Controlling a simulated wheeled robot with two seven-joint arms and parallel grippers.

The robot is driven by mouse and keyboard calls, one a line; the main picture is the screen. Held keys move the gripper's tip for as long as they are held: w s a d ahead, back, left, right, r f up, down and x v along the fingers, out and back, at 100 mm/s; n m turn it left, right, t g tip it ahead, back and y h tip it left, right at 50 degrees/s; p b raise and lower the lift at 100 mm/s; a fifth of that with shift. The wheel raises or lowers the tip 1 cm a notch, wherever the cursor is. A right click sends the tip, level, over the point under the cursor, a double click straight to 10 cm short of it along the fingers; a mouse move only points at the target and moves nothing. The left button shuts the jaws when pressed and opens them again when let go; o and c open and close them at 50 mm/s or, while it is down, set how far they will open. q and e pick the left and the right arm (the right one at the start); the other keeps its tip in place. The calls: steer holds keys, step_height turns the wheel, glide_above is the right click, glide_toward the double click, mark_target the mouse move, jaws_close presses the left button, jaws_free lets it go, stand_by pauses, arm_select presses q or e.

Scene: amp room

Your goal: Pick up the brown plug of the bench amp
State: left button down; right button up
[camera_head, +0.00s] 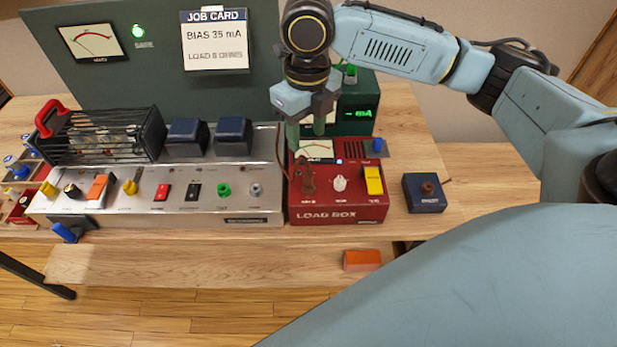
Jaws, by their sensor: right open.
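The bench amp (160,205) is a long silver chassis with coloured knobs and switches, at the left and centre of the bench. A brown plug (308,181) stands at the left of the red load box (338,213), with a thin brown lead beside it. Another brown round piece (427,188) sits on top of a small dark blue box (424,204) to the right. I cannot tell for certain which belongs to the amp. My right gripper (306,133) points down, open and empty, above and behind the load box plug. My left gripper is out of view.
A dark panel with a job card (215,50) stands behind. A black cage with a red handle (100,137) and two dark blue blocks rise from the amp. A green-display meter (358,108) is behind the load box. An orange block (361,260) lies in front.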

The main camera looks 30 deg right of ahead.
mark_target(308, 170)
steer(key=f, duration=0.2)
steer(key=f+b, duration=0.1)
steer(key=f, duration=0.4)
steer(key=shift+s+d, duration=0.1)
steer(key=shift+d, duration=0.15)
steer(key=shift+f+b, duration=0.3)
steer(key=shift+f, duration=0.3)
steer(key=shift+n, duration=0.3)
step_height(308, 170, down, 5)
steer(key=shift+a+r+b, duration=0.1)
steer(key=shift+r+b, duration=0.05)
steer(key=shift+b, duration=0.35)
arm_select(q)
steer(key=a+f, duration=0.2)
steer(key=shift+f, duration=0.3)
arm_select(e)
steer(key=shift+c, duration=0.3)
jaws_close()
